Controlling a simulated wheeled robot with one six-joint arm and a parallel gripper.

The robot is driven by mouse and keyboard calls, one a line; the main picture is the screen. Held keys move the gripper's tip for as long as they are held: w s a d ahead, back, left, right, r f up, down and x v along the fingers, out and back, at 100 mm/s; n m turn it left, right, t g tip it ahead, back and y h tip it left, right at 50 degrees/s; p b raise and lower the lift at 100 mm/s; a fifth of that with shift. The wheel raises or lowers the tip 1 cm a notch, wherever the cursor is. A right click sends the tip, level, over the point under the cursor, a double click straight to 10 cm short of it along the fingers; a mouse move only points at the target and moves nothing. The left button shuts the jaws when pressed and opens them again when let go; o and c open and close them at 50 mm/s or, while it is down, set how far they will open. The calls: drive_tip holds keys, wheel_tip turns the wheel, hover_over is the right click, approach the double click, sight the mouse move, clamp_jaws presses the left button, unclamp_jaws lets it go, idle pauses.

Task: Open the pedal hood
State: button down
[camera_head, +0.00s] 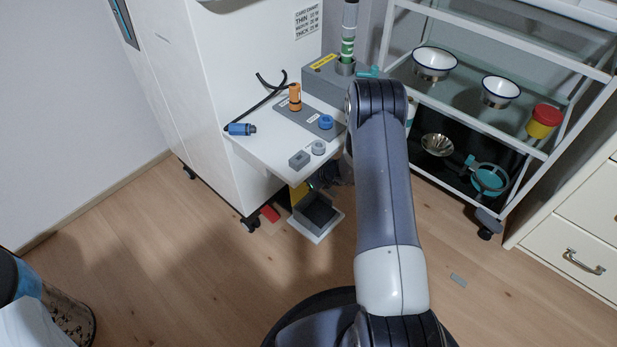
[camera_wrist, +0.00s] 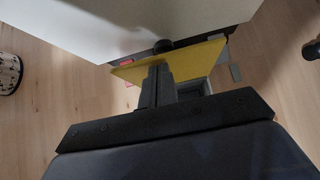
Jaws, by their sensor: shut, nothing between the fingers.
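The pedal unit (camera_head: 318,228) stands on the floor under the white cabinet's shelf: a dark grey open-topped box on a white base. A yellow panel, seemingly its hood (camera_head: 299,193), shows as a narrow upright strip behind the box. In the wrist view the yellow hood (camera_wrist: 205,54) is a broad slanted plate, with part of the grey box (camera_wrist: 193,88) below it. My gripper (camera_wrist: 160,72) is shut and empty, its tips overlapping the hood's near side in the picture; I cannot tell whether they touch.
The white shelf (camera_head: 262,150) holds an orange part (camera_head: 295,97), a blue plug (camera_head: 241,129) and a blue knob (camera_head: 325,121). A red piece (camera_head: 270,213) lies left of the pedal unit. A wheeled rack (camera_head: 460,190) stands right. Floor in front is mostly clear.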

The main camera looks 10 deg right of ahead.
drive_tip(key=p+v, duration=0.3)
drive_tip(key=v, duration=0.7)
drive_tip(key=shift+s+r, duration=0.25)
drive_tip(key=shift+d, duration=0.15)
drive_tip(key=b+x, duration=0.2)
drive_tip(key=x, duration=0.8)
drive_tip(key=shift+f+b, duration=0.35)
drive_tip(key=shift+b, duration=0.05)
